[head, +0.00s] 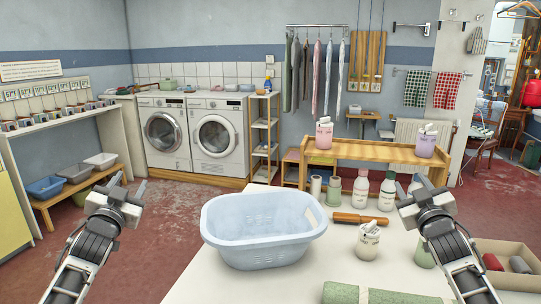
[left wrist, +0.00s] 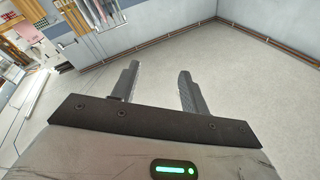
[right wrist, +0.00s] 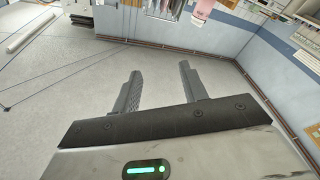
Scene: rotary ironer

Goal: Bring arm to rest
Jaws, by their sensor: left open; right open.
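My left gripper (head: 128,188) is raised at the left, in front of the table's left side, open and empty. In the left wrist view its two fingers (left wrist: 158,88) stand apart with only floor behind them. My right gripper (head: 415,186) is raised over the right part of the table, open and empty. In the right wrist view its fingers (right wrist: 157,88) are also apart with nothing between them. Neither gripper appears to touch anything.
A wooden shelf (head: 375,151) stands at the back.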

